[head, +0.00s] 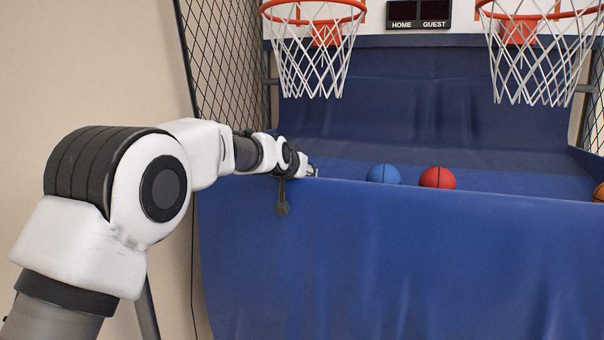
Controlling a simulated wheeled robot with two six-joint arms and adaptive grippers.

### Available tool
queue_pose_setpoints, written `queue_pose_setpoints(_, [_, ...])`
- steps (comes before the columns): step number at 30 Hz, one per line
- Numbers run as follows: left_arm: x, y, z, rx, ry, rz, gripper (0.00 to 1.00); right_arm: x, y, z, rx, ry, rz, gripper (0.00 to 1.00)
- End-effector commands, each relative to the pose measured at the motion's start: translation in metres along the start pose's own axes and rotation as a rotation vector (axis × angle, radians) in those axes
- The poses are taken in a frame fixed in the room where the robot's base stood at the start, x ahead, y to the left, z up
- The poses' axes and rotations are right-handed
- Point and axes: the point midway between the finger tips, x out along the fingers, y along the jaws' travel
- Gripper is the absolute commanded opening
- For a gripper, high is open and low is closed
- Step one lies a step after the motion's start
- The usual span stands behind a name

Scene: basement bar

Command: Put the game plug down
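My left arm reaches in from the left, and its gripper (312,171) is at the top front edge of the blue basketball game (400,255). The gripper is small and seen from behind, so I cannot tell whether its fingers are open or shut. A small dark piece that looks like the game plug (282,209) hangs below my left wrist on a short dark cord, in front of the blue cloth. The cord seems to loop over the wrist near the gripper. I cannot see whether the fingers touch it. My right gripper is not in view.
A blue ball (383,174) and a red ball (437,178) lie behind the game's front edge, right of the gripper. An orange ball (599,193) is at the right edge. Two hoops with nets hang above. A thin dark cable (193,270) runs down at the game's left side.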

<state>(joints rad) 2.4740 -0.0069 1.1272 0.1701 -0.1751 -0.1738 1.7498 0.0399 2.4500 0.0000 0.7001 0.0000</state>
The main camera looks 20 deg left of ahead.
Motion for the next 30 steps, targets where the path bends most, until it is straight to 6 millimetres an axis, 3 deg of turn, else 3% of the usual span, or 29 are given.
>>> queue_pose_setpoints(2, [0.002,0.000,0.004,0.000,-0.009,0.001,0.66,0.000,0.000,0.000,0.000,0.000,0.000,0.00])
queue_pose_setpoints(10, [0.002,0.000,0.006,0.000,-0.013,0.001,0.66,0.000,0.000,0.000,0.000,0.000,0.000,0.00])
queue_pose_setpoints(15, [-0.006,0.000,-0.013,0.002,-0.012,0.001,0.66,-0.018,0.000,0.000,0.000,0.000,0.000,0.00])
queue_pose_setpoints(16, [-0.009,0.000,-0.004,0.001,-0.010,0.001,0.66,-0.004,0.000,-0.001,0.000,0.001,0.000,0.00])
queue_pose_setpoints(22, [-0.062,0.000,-0.003,0.000,-0.004,0.000,0.66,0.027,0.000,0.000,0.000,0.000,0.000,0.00])
queue_pose_setpoints(27, [-0.104,0.000,-0.006,0.001,-0.004,0.000,0.66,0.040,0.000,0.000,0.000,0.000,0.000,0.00])
queue_pose_setpoints(30, [-0.118,0.000,-0.007,0.001,-0.006,0.000,0.66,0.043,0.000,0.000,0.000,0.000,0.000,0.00])
